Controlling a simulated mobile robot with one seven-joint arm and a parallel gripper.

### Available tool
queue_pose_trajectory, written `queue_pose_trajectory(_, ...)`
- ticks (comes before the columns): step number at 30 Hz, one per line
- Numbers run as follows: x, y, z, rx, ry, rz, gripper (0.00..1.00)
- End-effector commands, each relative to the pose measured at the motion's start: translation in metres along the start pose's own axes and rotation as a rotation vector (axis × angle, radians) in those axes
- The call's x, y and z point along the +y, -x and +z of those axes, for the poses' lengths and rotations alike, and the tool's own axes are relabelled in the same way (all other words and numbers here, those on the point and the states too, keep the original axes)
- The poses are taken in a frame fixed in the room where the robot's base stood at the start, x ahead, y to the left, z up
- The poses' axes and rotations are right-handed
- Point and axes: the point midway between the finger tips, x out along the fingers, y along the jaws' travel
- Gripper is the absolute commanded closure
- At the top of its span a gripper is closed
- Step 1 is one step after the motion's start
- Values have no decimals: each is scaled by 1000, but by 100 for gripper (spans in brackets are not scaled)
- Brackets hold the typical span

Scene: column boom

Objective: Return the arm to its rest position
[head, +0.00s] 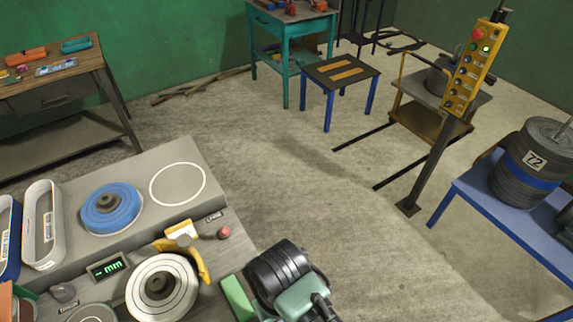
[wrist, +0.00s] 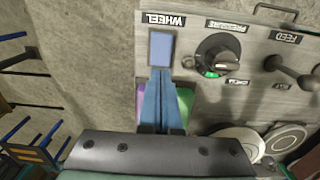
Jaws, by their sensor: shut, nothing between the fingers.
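My arm shows at the bottom middle of the head view as a black and pale green link; its fingers are hidden there. In the wrist view my gripper (wrist: 162,74) has its two blue fingers together, with nothing seen between them. The fingers point over a grey control panel (wrist: 185,60), close to a blue rectangle (wrist: 160,48) under the WHEEL label (wrist: 164,20). I cannot tell whether they touch it. Green and purple surfaces show on either side of the fingers. A black dial (wrist: 217,58) with a lit green window is to their right.
A grey bench (head: 215,190) at left holds a blue disc (head: 111,209), a pale wheel (head: 162,287) and a yellow bracket (head: 203,262). A yellow button box (head: 472,68) stands on a post at right, near a blue table (head: 470,205) with a weight drum (head: 530,165). The middle floor is clear.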

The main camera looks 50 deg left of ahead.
Motion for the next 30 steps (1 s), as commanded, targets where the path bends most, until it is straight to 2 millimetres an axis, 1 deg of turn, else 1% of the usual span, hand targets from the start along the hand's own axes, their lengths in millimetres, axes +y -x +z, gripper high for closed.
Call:
queue_pose_trajectory(1,0,8,0,0,0,0,100)
queue_pose_trajectory(6,0,19,0,0,0,0,100)
queue_pose_trajectory(26,0,19,0,0,0,0,100)
queue_pose_trajectory(28,3,24,-10,34,0,13,100)
queue_pose_trajectory(29,6,28,-19,64,0,24,100)
queue_pose_trajectory(30,12,36,-33,114,0,45,100)
